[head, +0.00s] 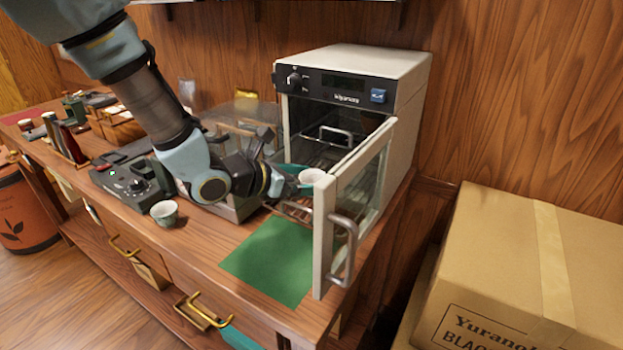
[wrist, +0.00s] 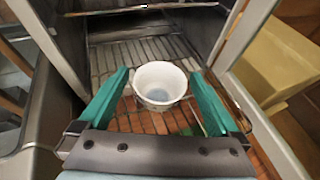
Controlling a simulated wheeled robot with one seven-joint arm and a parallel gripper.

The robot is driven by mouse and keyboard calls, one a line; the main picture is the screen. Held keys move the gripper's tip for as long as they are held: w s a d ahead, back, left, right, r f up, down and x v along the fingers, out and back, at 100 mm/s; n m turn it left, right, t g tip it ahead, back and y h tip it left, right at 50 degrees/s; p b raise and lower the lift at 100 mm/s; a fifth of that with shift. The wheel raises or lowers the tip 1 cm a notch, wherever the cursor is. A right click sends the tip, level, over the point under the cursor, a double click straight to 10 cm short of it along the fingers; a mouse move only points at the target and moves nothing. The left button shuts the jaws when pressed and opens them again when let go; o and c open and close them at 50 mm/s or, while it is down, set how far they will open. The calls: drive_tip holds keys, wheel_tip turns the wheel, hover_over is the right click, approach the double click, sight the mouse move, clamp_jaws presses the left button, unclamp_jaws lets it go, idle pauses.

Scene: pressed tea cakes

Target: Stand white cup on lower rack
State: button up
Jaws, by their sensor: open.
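The white cup (head: 312,177) is upright at the open front of the oven-like cabinet (head: 352,62). It also shows in the wrist view (wrist: 160,86), between the two teal fingers of my gripper (wrist: 159,74). The fingers are open, with a visible gap on each side of the cup. A wire rack (wrist: 130,55) lies beneath and behind the cup and reaches out past the cabinet opening. Whether the cup's base touches the rack is hard to tell. In the head view my gripper (head: 288,172) partly hides the rack's front.
The glass door (head: 352,215) stands open to the right, close to my gripper. A green mat (head: 272,260) lies on the counter in front. A second, patterned cup (head: 164,213) stands left, beside a dark scale-like device (head: 130,183). A cardboard box (head: 500,270) is at right.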

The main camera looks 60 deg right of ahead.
drive_tip(key=shift+r, duration=0.1)
drive_tip(key=shift+w+a+r, duration=0.1)
drive_tip(key=shift+r, duration=0.05)
drive_tip(key=b+v, duration=0.2)
drive_tip(key=v, duration=0.9)
drive_tip(key=shift+a, duration=0.35)
drive_tip(key=shift+w, duration=0.15)
drive_tip(key=w+a+f+m+t+y, duration=0.1)
drive_tip(key=w+a+m+y, duration=0.3)
drive_tip(key=a, duration=1.1)
drive_tip(key=w+a+f+m+t+y, duration=0.2)
drive_tip(key=w+a+m, duration=0.4)
drive_tip(key=a, duration=0.9)
drive_tip(key=w+a+f+m+t+y, duration=0.1)
drive_tip(key=w+a+m+t+y, duration=0.2)
drive_tip(key=a, duration=1.3)
drive_tip(key=w+m+y, duration=0.1)
drive_tip(key=w+y, duration=0.2)
drive_tip(key=w, duration=0.3)
drive_tip(key=shift+f+m+t, duration=0.25)
drive_tip(key=shift+m+t, duration=0.05)
drive_tip(key=shift+m, duration=0.1)
